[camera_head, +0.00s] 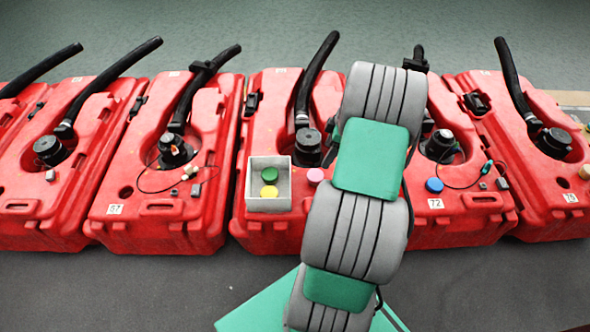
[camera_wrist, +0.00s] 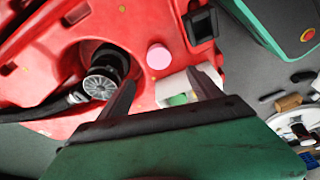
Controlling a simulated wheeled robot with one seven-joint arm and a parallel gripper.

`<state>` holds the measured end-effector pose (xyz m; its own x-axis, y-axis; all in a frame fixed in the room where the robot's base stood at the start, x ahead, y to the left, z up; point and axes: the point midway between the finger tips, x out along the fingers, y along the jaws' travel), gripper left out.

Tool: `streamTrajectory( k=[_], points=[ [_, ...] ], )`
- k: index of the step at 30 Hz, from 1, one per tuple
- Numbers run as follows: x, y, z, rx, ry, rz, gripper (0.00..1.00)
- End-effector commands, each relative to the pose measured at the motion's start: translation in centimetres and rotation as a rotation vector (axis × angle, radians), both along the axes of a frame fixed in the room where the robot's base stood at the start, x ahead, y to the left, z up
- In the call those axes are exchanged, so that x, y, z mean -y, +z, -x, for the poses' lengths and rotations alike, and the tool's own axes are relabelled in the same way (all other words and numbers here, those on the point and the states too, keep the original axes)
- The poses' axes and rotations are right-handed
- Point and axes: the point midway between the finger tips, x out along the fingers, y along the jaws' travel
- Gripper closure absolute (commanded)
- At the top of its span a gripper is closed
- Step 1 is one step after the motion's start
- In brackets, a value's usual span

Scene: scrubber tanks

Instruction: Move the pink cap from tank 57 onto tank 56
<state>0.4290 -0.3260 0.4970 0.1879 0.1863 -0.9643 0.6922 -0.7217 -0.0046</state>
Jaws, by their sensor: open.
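The pink cap (camera_head: 315,175) lies on the top of the middle red tank (camera_head: 262,225), just right of a small white box. In the wrist view the pink cap (camera_wrist: 158,56) rests on the red surface, beyond my fingertips. My gripper (camera_wrist: 161,80) is open and empty, its two dark fingers apart; the cap is not between them. In the head view my arm hides the gripper and part of the middle tank. The tank to its left has a label (camera_head: 115,209) too small to read surely. I cannot tell which tanks are 57 and 56.
The white box (camera_head: 270,203) holds a green cap (camera_head: 269,174) and a yellow cap (camera_head: 269,192). A black-hosed filler neck (camera_head: 308,141) stands behind the pink cap. A blue cap (camera_head: 434,185) sits on the tank marked 72. Open floor lies in front of the tanks.

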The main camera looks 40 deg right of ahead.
Motion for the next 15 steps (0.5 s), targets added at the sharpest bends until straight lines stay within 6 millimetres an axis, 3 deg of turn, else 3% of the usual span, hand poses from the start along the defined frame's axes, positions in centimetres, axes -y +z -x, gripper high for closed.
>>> streamTrajectory(
  k=[2,4,7,9,12,15],
  points=[
    [-2.6,1.9,-1.2,-0.015,-0.028,0.008,0.26],
    [-7.3,4.7,-2.3,-0.044,-0.1,0.018,0.26],
    [-17.0,9.3,-1.8,-0.085,-0.267,0.04,0.26],
    [-23.2,11.4,0.6,-0.097,-0.406,0.052,0.26],
    [-29.2,12.6,5.1,-0.096,-0.584,0.051,0.26],
    [-31.9,12.5,8.5,-0.089,-0.706,0.041,0.26]
  ],
)
